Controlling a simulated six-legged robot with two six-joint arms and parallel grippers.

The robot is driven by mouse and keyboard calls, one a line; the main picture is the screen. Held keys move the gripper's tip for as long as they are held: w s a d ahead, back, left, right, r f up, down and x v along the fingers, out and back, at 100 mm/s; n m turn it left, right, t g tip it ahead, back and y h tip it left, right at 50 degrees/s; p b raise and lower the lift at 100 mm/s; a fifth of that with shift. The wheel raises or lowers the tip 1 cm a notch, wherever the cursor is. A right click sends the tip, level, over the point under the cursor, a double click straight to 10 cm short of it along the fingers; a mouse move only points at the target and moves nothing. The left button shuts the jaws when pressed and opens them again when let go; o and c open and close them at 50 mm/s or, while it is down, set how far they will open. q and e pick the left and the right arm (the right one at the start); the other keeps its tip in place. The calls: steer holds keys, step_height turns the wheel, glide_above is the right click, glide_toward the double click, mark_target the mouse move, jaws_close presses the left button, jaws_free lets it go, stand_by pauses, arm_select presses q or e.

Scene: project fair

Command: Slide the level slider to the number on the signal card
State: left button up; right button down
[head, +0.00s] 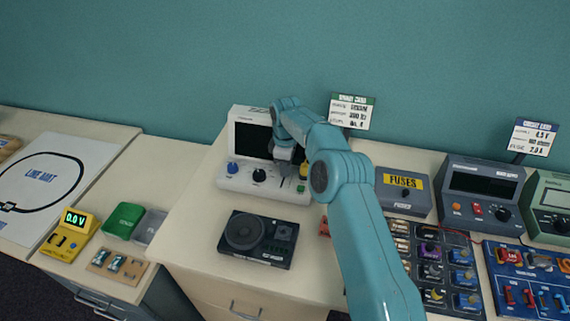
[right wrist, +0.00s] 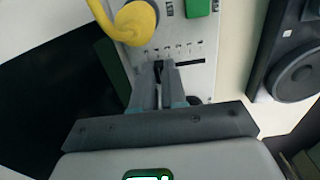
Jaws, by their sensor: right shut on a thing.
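The white instrument (head: 262,190) with a dark screen stands on the middle counter by the wall. My right gripper (head: 283,170) reaches down to its front panel. In the right wrist view the gripper (right wrist: 159,76) is shut on the dark knob of the level slider (right wrist: 158,68). The bare dark slot (right wrist: 190,63) runs on to the right of the knob, beside a row of small tick marks. Their numbers are too small to read. The signal card (head: 352,112), with a green header, stands behind the instrument; its small print is not clearly legible. My left gripper is not in view.
A black speaker unit (head: 258,240) lies in front of the instrument. A fuses box (head: 403,192) and another card (head: 533,137) stand to the right.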

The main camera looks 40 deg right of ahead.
steer(key=shift+w+a, duration=0.15)
steer(key=shift+a, duration=0.1)
steer(key=c, duration=1.4)
jaws_free()
steer(key=shift+o, duration=1.2)
steer(key=shift+w, duration=0.1)
steer(key=shift+d, duration=0.1)
steer(key=shift+r, duration=0.3)
step_height(320, 180, up, 5)
step_height(320, 180, up, 6)
steer(key=p, duration=0.3)
steer(key=shift+r, duration=0.2)
